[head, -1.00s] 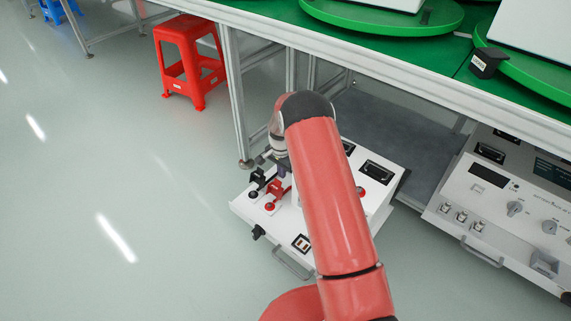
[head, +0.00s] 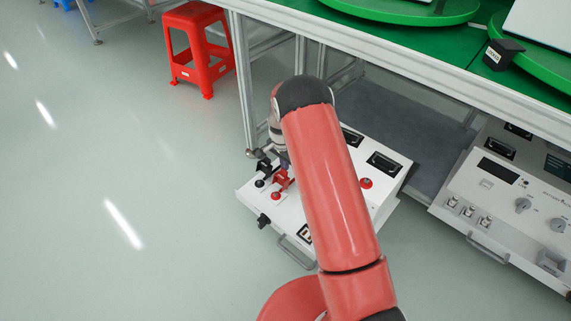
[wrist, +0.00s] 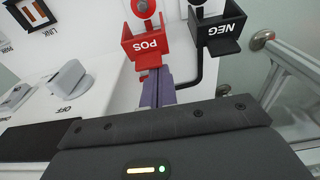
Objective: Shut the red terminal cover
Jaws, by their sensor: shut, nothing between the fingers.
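The red terminal cover (wrist: 145,44), marked POS, stands open in the wrist view, its red terminal knob (wrist: 143,8) exposed beside it. In the head view the cover (head: 282,180) is small and partly hidden by my arm. My gripper (wrist: 158,76) is shut and empty, its purple fingertips right at the cover's lower edge in the wrist view. I cannot tell whether they touch it. In the head view my gripper (head: 285,160) is mostly hidden behind my arm. The black NEG cover (wrist: 216,32) also stands open, to the right of the red one.
The terminals sit on a white instrument box (head: 250,197) on the floor, with a front handle (head: 296,254). A bench leg (head: 243,90) stands close behind it. A second instrument (head: 490,200) is at the right. A red stool (head: 198,48) stands back left; the left floor is clear.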

